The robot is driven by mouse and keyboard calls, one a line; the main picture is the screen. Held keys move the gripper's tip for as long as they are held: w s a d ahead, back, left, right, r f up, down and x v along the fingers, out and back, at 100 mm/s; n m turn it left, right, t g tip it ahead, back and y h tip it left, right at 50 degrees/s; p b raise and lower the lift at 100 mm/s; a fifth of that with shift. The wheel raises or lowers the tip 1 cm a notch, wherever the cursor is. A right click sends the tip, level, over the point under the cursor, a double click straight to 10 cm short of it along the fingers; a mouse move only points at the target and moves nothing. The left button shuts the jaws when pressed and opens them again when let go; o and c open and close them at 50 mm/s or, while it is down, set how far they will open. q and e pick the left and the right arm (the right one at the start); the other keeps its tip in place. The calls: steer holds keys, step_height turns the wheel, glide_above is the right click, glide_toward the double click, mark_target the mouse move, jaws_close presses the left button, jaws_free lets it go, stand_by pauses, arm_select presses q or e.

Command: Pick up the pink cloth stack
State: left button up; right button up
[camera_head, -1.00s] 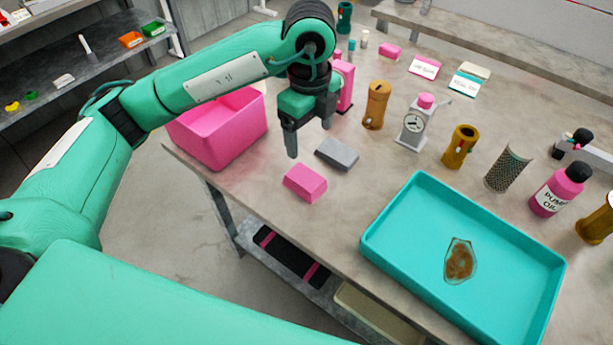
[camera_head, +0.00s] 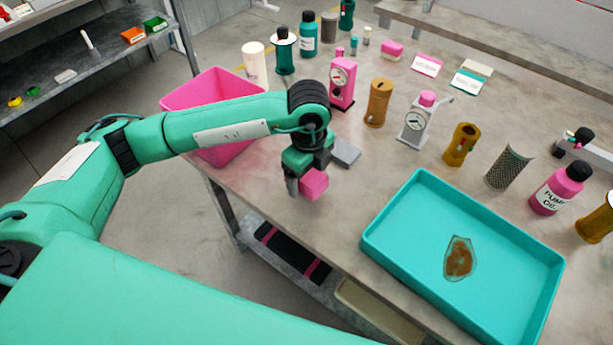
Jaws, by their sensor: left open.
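The pink cloth stack (camera_head: 314,185) is a small pink block near the table's front edge, left of the teal tray. My left gripper (camera_head: 304,184) is down at it, pointing downward, and hides its rear part. One finger shows at the stack's left side; the other finger is mostly hidden, so I cannot tell whether the fingers touch it. The jaws are open. My right gripper is not in view.
A grey block (camera_head: 346,153) lies just behind the stack. A pink bin (camera_head: 190,97) stands to the left, partly behind my arm. A teal tray (camera_head: 376,240) lies to the right. Pump parts, including a brown cylinder (camera_head: 378,104), and bottles stand farther back.

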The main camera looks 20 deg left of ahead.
mark_target(308, 176)
arm_select(q)
steer(key=shift+f, duration=0.15)
steer(key=c, duration=1.1)
steer(key=shift+o, duration=0.2)
step_height(308, 176, up, 20)
